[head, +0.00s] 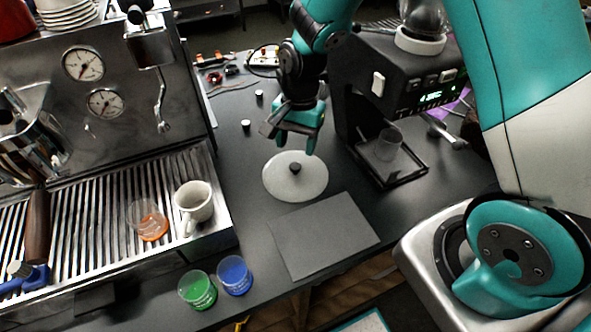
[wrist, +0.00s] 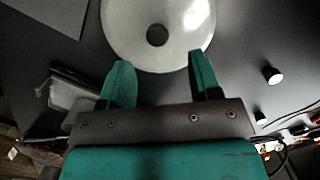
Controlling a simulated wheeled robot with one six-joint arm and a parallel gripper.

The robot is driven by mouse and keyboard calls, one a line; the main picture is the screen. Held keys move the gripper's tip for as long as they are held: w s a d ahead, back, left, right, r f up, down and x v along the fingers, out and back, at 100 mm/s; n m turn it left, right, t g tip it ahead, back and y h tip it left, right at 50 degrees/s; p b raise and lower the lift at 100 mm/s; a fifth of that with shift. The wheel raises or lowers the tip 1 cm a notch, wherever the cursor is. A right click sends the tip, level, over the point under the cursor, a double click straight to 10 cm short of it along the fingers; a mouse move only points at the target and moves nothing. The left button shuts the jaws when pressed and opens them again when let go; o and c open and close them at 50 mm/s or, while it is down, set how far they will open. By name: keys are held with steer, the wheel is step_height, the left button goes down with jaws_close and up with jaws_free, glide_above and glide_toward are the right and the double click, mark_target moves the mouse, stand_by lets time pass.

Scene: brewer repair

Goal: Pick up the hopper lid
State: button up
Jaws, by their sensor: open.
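The hopper lid is a pale round disc (head: 283,184) with a small dark knob at its middle. It lies flat on the dark counter between the espresso machine and the grinder. In the wrist view the lid (wrist: 183,50) is at the top centre, with its knob beyond my fingertips. My gripper (head: 297,141) is above the far side of the lid, pointing down. Its teal fingers are apart with nothing between them. In the wrist view my gripper (wrist: 160,72) has its fingertips overlapping the lid's near edge. I cannot tell the exact height above it.
A dark flat mat (head: 322,236) lies in front of the lid. The grinder (head: 372,100) stands close on the right, the espresso machine (head: 110,130) on the left. A green cup (head: 197,290) and a blue cup (head: 235,275) stand at the front.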

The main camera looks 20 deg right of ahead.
mark_target(295, 165)
steer(key=f, duration=0.1)
steer(key=f+p, duration=0.1)
steer(key=f, duration=0.1)
steer(key=s+f+p, duration=0.1)
steer(key=shift+a+f, duration=0.2)
steer(key=shift+a, duration=0.1)
steer(key=shift+f, duration=0.55)
steer(key=c, duration=1)
